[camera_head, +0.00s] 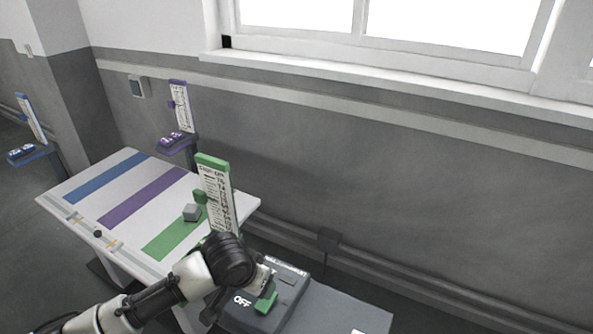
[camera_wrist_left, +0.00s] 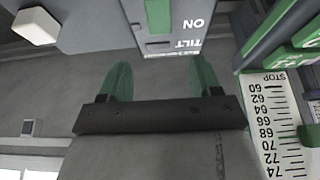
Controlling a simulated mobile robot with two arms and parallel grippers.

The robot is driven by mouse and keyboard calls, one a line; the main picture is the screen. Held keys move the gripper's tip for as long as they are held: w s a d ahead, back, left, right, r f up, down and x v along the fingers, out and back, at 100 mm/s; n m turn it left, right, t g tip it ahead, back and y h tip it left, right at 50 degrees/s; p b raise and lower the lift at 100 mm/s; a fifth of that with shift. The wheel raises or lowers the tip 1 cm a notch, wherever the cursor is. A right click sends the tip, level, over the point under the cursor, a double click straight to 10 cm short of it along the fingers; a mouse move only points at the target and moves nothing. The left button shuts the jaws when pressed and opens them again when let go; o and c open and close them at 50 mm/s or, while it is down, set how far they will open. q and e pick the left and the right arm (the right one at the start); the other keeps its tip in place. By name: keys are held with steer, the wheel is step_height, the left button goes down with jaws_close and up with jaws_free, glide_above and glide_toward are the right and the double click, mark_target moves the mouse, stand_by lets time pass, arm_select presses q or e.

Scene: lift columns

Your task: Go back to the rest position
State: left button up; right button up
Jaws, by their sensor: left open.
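My left arm comes in from the lower left in the head view, and its wrist hangs over a grey control box (camera_head: 288,284) marked OFF. In the left wrist view my left gripper (camera_wrist_left: 162,80) is open, with two green fingers apart and nothing between them. The box face (camera_wrist_left: 170,30) with ON and TILT lettering and a green strip lies just beyond the fingertips. A green part shows by the wrist in the head view; I cannot tell whether it is a finger or a switch. My right gripper is not in view.
A white table (camera_head: 128,166) has blue, purple and green stripes. A grey block (camera_head: 191,212) sits near the green-topped scale (camera_head: 217,190), close beside my left wrist. A purple scale (camera_head: 181,108) and a blue scale (camera_head: 32,118) stand farther back. A wall and window are behind.

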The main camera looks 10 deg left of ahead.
arm_select(q)
steer(key=s+d+f+h, duration=0.1)
steer(key=s+d, duration=0.1)
steer(key=s, duration=0.3)
steer(key=s+d+f+h, duration=0.1)
steer(key=s+d+f, duration=0.1)
steer(key=s, duration=0.3)
steer(key=s+a+f+n+y, duration=0.1)
steer(key=s+a+y, duration=0.1)
steer(key=s+a, duration=0.35)
steer(key=s+a+n+y, duration=0.1)
steer(key=s+a, duration=0.2)
steer(key=s, duration=0.6)
step_height(320, 180, down, 25)
steer(key=g, duration=0.2)
steer(key=s+a+f+g, duration=0.1)
steer(key=s+a+f, duration=0.2)
steer(key=s+f, duration=1.4)
steer(key=shift+a+f+y, duration=0.15)
steer(key=shift+y, duration=0.15)
